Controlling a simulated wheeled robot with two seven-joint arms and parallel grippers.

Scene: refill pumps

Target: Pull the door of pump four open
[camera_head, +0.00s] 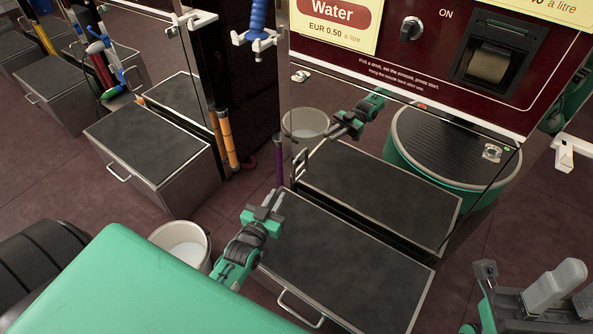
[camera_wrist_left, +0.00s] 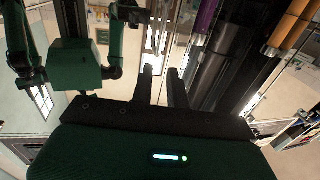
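The pump with the maroon panel (camera_head: 450,55) stands in front of me; I see no pump number. Its mirrored lower front (camera_head: 345,88), the door, looks shut, with a small metal fitting at upper left (camera_head: 300,76) and another at right (camera_head: 492,152). My left gripper (camera_head: 266,200) is above the step box, left of the door and apart from it; its image shows in the mirror. In the left wrist view its two dark fingers (camera_wrist_left: 161,82) are apart, with nothing between them.
A black-topped step box (camera_head: 345,265) stands before the door, leaving little floor there. A white bucket (camera_head: 181,245) stands to its left. Another step box (camera_head: 155,150) and orange hoses (camera_head: 228,138) are further left.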

